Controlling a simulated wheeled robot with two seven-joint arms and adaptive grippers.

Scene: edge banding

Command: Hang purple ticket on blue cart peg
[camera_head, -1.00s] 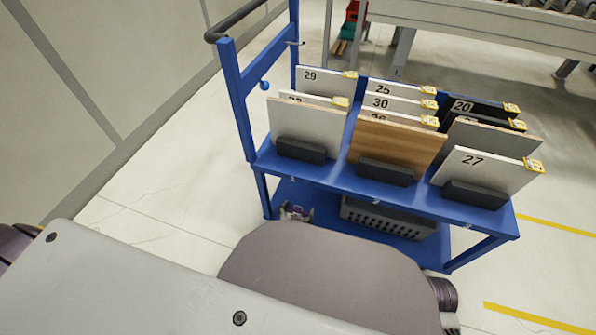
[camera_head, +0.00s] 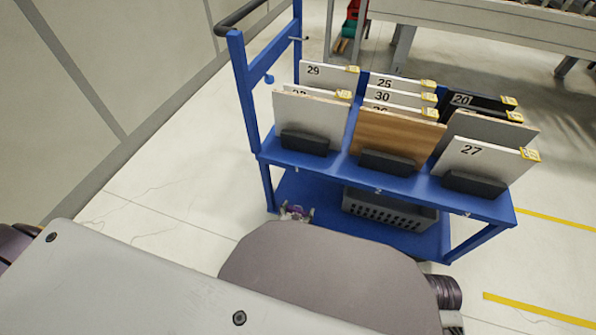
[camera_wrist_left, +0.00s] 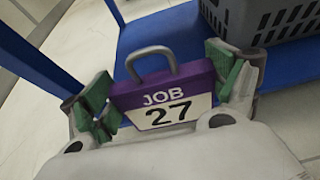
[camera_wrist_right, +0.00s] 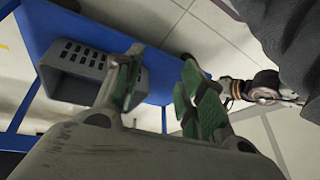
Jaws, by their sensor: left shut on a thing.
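A thin metal peg (camera_head: 299,38) sticks out from the cart's far upright, well above the ticket; a blue knob (camera_head: 269,79) is on the frame below. My right gripper (camera_wrist_right: 160,75) is open and empty, facing the cart's lower part.
Several numbered panels stand in black holders on the cart top, including a white 27 panel (camera_head: 478,158) and a wooden one (camera_head: 398,138). A grey basket (camera_head: 390,211) sits on the lower shelf. A conveyor (camera_head: 480,28) stands behind. The floor left of the cart is clear.

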